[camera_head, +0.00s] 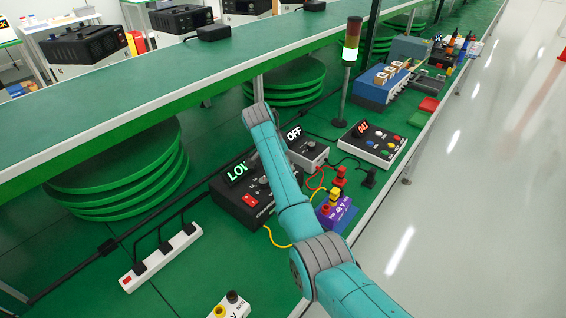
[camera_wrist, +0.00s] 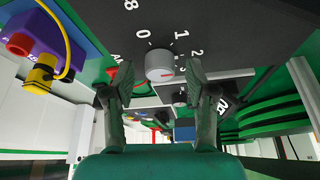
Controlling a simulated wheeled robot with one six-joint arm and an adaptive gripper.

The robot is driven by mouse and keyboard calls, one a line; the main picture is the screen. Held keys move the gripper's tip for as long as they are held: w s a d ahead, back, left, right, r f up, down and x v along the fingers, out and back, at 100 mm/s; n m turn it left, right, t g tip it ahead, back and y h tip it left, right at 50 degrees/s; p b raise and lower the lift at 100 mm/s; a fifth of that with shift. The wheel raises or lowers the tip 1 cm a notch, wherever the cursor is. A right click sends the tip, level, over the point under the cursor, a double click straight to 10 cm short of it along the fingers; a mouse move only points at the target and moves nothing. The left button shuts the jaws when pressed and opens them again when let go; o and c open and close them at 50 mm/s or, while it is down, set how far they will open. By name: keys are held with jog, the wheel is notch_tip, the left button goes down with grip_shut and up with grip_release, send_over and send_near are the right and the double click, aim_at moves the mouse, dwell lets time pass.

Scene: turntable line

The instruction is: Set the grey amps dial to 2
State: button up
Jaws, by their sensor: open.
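The grey amps dial (camera_wrist: 159,66) is a round knob on the dark panel of the charger (camera_wrist: 225,35) in the wrist view. White figures 8, 0, 1 and 2 show around it. My gripper (camera_wrist: 161,82) is open, with one finger on each side of the dial; contact is unclear. In the head view the black charger (camera_head: 234,207) has a lit green display, partly cut off by my arm.
A grey box showing OFF (camera_head: 308,154) stands behind the charger. A purple block (camera_head: 337,214) with red and yellow plugs and wires is to its right. A power strip (camera_head: 160,257) lies to the left. A green shelf (camera_head: 150,90) runs overhead.

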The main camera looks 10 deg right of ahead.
jog(key=v, duration=1.2)
jog(key=shift+d, duration=0.1)
